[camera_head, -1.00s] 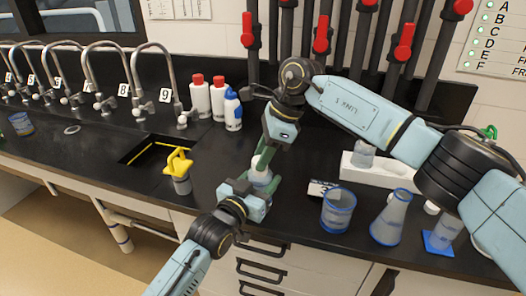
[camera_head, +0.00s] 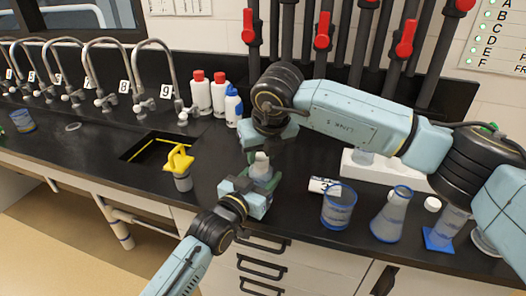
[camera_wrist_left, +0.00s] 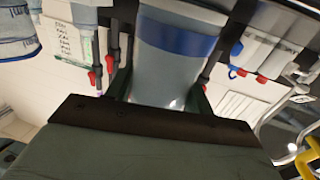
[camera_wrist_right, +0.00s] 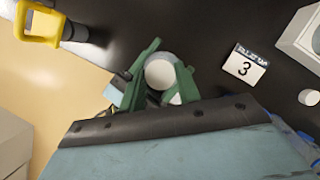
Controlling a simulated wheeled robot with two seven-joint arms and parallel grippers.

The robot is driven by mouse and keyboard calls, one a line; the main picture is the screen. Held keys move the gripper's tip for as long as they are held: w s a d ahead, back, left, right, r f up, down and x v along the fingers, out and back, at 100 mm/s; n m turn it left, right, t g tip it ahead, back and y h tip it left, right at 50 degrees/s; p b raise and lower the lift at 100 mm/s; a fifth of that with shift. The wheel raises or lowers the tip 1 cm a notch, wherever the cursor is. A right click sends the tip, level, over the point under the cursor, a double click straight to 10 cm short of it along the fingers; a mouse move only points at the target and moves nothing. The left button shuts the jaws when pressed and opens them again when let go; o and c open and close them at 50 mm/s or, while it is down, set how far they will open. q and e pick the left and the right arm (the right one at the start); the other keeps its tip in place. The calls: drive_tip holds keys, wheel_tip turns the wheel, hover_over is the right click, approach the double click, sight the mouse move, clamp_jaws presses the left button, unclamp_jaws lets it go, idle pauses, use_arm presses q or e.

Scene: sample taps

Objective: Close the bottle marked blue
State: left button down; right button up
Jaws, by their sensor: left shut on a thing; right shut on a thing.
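The bottle (camera_head: 262,172) is upright, pale and translucent, low over the front of the black counter. Its wide blue band (camera_wrist_left: 178,36) fills the top middle of the left wrist view. My left gripper (camera_head: 260,186) is shut around its body. My right gripper (camera_head: 262,150) comes down from above and is shut on a white round cap (camera_wrist_right: 160,72) at the bottle's top. My fingers partly hide where cap and neck meet, so I cannot tell whether the cap is seated.
A number 3 card (camera_head: 323,186), a blue-rimmed beaker (camera_head: 338,208), a flask (camera_head: 389,216) and a loose white cap (camera_head: 432,204) stand to the right. A yellow-handled item (camera_head: 180,165) is at left by the sink (camera_head: 150,147). White bottles (camera_head: 200,96) stand behind.

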drive_tip(key=m, duration=0.2)
drive_tip(key=m+h, duration=0.1)
drive_tip(key=m, duration=0.1)
drive_tip(key=m+h, duration=0.1)
drive_tip(key=shift+a+m, duration=0.3)
drive_tip(key=shift+m, duration=0.1)
drive_tip(key=m+h, duration=0.1)
drive_tip(key=m, duration=0.3)
drive_tip(key=shift+a+h, duration=0.1)
drive_tip(key=shift+h, duration=0.3)
drive_tip(key=m+g+h, duration=0.1)
drive_tip(key=m, duration=0.2)
drive_tip(key=m+g, duration=0.1)
drive_tip(key=m, duration=0.2)
drive_tip(key=shift+w+a+h, duration=0.1)
drive_tip(key=shift+w+h, duration=0.1)
drive_tip(key=shift+h, duration=0.2)
drive_tip(key=m+g, duration=0.1)
drive_tip(key=m, duration=0.2)
drive_tip(key=shift+w+a+m, duration=0.1)
drive_tip(key=shift+m, duration=0.3)
drive_tip(key=shift+m+g+h, duration=0.3)
drive_tip(key=shift+m+g, duration=0.2)
drive_tip(key=shift+m, duration=0.2)
drive_tip(key=o, duration=0.9)
